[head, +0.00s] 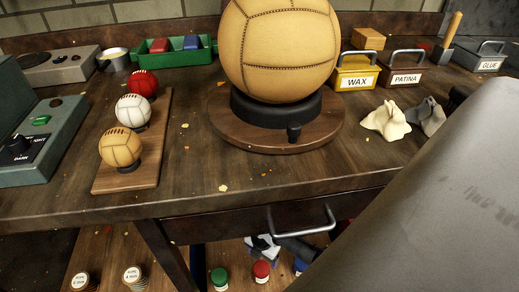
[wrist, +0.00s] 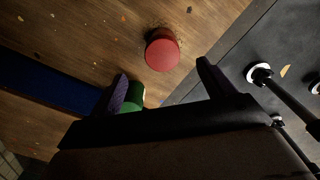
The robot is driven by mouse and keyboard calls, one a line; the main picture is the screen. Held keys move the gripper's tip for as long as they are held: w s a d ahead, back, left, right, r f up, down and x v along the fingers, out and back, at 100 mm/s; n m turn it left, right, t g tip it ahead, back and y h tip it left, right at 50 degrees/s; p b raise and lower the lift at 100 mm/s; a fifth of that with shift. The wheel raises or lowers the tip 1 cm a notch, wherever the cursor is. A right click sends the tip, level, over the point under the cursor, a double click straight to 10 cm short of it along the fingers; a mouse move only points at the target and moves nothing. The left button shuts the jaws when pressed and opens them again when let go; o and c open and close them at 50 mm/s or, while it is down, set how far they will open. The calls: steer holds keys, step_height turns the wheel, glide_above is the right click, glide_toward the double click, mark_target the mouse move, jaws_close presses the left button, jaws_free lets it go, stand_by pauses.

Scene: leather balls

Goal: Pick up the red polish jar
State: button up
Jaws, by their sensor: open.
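The red polish jar (head: 261,270) stands on the wooden lower shelf under the bench in the head view, between a green-topped jar (head: 219,277) and a blue-topped jar (head: 299,265). In the wrist view the red jar (wrist: 162,50) shows its round red lid, just beyond and between my fingertips. My gripper (wrist: 162,70) is open and empty, with one finger on each side of the jar's line. The green jar (wrist: 135,97) is partly hidden behind my left finger in the wrist view.
The bench drawer with its metal handle (head: 302,222) hangs above the shelf. A blue bar (wrist: 50,82) lies at the left in the wrist view, and dark rods with white collars (wrist: 259,73) at the right. Two white-topped containers (head: 133,276) stand left on the shelf.

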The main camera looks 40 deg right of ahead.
step_height(320, 180, down, 8)
steer(key=shift+f+b, duration=0.25)
steer(key=shift+b, duration=0.6)
steer(key=f, duration=0.1)
steer(key=f+b, duration=0.1)
steer(key=f, duration=0.3)
steer(key=shift+s+a+f, duration=0.1)
steer(key=shift+s+a, duration=0.1)
steer(key=shift+a, duration=0.05)
steer(key=c, duration=1.3)
steer(key=shift+o, duration=0.2)
steer(key=shift+w+r, duration=0.1)
steer(key=shift+r, duration=0.15)
